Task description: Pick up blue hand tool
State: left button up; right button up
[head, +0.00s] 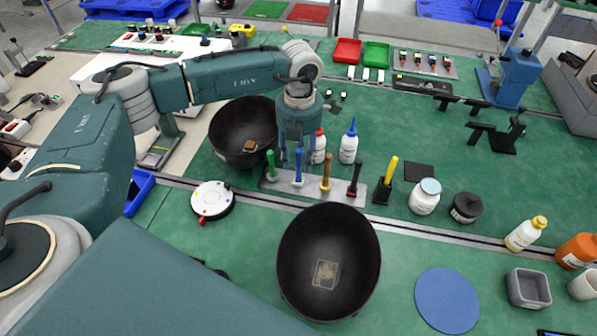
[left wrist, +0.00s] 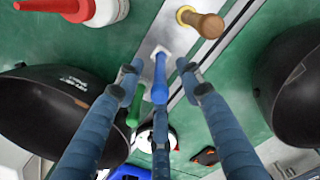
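The blue hand tool (head: 298,168) stands upright in a light metal holder strip (head: 281,183), between a green-handled tool (head: 271,165) and a brown-handled one (head: 326,173). My left gripper (head: 294,160) hangs over the strip at the blue tool, pointing down. In the left wrist view the blue tool (left wrist: 160,80) shows between the spread fingers of the left gripper (left wrist: 160,72), with space on either side. The gripper is open and holds nothing. A third finger lies below the tool in that view. My right gripper does not show.
A dark-handled tool (head: 354,178) is also in the strip. A black bowl (head: 243,122) stands behind left, another (head: 329,225) in front. Two white bottles (head: 348,147) (head: 319,150) stand close behind the strip. A round white device (head: 212,199) is to the left.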

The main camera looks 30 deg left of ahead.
pick_arm(q)
grip_shut()
